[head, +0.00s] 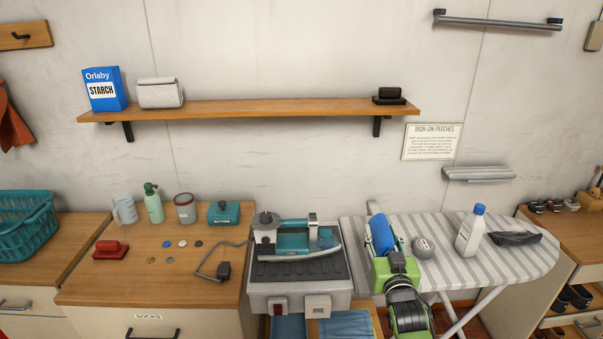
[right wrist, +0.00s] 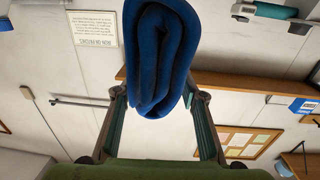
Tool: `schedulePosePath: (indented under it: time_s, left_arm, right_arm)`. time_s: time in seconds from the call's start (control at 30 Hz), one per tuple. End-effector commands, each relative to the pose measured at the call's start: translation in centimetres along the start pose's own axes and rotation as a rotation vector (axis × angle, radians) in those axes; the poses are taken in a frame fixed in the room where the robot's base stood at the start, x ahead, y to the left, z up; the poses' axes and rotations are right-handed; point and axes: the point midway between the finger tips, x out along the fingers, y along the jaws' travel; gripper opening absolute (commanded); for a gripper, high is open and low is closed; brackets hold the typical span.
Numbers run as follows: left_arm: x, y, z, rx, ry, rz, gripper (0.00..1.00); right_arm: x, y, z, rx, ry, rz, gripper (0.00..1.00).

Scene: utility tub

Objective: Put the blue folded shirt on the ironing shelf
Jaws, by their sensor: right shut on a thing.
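The blue folded shirt (head: 381,235) is held upright at the end of my right gripper (head: 384,250), in front of the ironing board's left end. In the right wrist view, the rolled-looking blue shirt (right wrist: 151,22) sits between the two fingertips of my right gripper (right wrist: 159,96), which is shut on it. The wooden ironing shelf (head: 250,108) is on the wall, higher up and to the left. My left gripper is not in view.
The shelf holds a starch box (head: 104,90) and a grey pouch (head: 160,93) at left, and a dark brush-like object (head: 389,95) at right; its middle is clear. Below stand an iron (head: 300,240) and the striped ironing board (head: 510,265) with a white bottle (head: 470,232).

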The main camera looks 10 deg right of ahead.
Motion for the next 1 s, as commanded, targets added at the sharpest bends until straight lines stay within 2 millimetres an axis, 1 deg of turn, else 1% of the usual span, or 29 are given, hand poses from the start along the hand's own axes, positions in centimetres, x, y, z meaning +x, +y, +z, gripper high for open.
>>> schedulePosePath:
  time_s: [0.03,0.13,0.17,0.27,0.37,0.4,0.47,0.5,0.6,0.7,0.83,0.9,1.0]
  left_arm:
    - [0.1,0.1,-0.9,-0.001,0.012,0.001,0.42]
    - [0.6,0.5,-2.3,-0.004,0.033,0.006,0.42]
    - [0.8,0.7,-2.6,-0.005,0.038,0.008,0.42]
    - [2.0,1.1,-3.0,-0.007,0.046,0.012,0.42]
    - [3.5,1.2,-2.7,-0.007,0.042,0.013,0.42]
    - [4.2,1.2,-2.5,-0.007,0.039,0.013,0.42]
    - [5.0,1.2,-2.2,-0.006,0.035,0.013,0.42]
    - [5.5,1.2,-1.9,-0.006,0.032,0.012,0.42]
    - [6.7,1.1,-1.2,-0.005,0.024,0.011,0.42]
    - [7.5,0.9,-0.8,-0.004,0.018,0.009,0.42]
    - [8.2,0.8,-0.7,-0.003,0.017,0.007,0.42]
    - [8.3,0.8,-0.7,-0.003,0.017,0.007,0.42]
    - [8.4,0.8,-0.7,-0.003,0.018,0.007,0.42]
  right_arm:
    - [-0.1,-0.1,-0.1,0.000,0.003,-0.002,0.11]
    - [-1.1,-0.8,0.7,0.000,0.000,-0.015,0.11]
    - [-1.6,-1.2,1.0,0.000,0.000,-0.022,0.11]
    - [-4.4,-3.1,2.4,0.001,-0.001,-0.059,0.11]
    - [-8.4,-5.6,3.6,0.001,-0.001,-0.110,0.11]
    - [-10.1,-6.7,4.1,0.002,-0.002,-0.131,0.11]
    - [-12.7,-8.1,4.4,0.003,-0.001,-0.160,0.11]
    - [-14.4,-8.9,4.5,0.003,-0.002,-0.178,0.11]
    - [-18.2,-10.6,4.4,0.003,-0.001,-0.215,0.11]
    - [-21.1,-11.7,3.9,0.004,0.000,-0.241,0.11]
    - [-23.6,-12.3,3.1,0.004,0.002,-0.258,0.11]
    - [-24.3,-12.5,2.9,0.003,0.002,-0.262,0.11]
    - [-24.7,-12.6,2.6,0.001,0.002,-0.265,0.11]
